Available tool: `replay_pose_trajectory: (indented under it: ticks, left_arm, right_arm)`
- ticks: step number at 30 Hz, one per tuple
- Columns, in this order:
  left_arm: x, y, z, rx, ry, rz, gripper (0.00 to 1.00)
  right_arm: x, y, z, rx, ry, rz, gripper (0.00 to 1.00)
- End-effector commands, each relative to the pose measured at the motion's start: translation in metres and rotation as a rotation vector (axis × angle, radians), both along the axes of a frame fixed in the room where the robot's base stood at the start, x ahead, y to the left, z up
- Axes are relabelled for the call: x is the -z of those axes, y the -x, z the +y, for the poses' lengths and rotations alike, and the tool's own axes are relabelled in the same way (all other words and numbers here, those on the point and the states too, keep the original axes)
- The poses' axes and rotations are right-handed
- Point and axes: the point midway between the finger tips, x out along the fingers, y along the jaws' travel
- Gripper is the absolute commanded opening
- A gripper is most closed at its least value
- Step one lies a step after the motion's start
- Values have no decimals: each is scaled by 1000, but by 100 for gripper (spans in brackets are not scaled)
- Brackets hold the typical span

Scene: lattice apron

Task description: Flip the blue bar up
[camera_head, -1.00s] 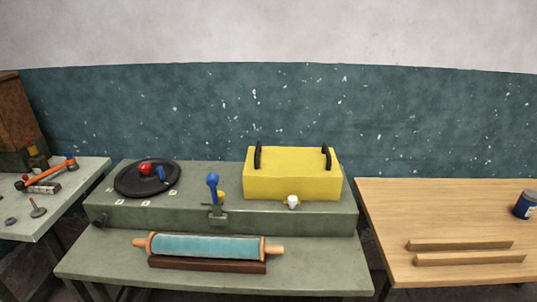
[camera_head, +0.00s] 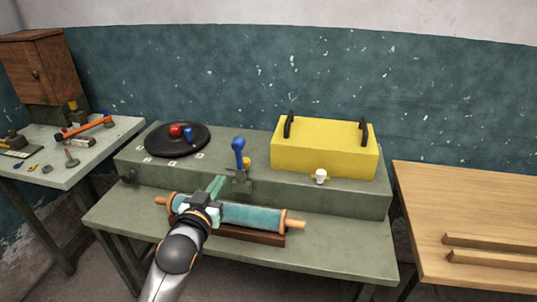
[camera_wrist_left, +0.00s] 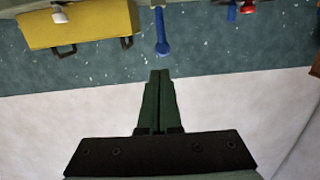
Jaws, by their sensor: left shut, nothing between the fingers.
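The blue bar (camera_head: 239,152) is a lever with a rounded top end, standing nearly upright from a bracket on the front of the green raised bench unit. It also shows in the wrist view, which appears upside down, as a blue bar (camera_wrist_left: 161,38) just beyond the fingertips. My left gripper (camera_head: 217,184) reaches over the roller from the front. Its green fingers are together and empty, to the lower left of the bar. They show shut in the wrist view (camera_wrist_left: 160,73), with a visible gap to the bar. My right gripper is not in view.
A teal roller (camera_head: 250,215) with wooden handles lies under my left arm. A yellow box (camera_head: 325,150) with black handles sits right of the bar. A black disc (camera_head: 178,148) with red and blue knobs is at left. Wooden table (camera_head: 460,210) at right.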

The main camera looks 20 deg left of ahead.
Motion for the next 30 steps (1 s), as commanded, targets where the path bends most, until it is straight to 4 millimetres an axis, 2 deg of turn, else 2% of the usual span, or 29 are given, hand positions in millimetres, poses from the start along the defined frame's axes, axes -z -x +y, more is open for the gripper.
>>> replay_pose_trajectory:
  ticks: [5, 21, 30]
  left_arm:
    - [-9, -10, 8, -15, 0, -20, 0]
    - [-1, -98, 32, -13, -1, -17, 0]
    - [2, -129, 40, -12, 0, -16, 0]
  right_arm:
    - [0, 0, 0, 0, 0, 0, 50]
    - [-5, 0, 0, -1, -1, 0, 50]
    - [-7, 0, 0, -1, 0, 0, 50]
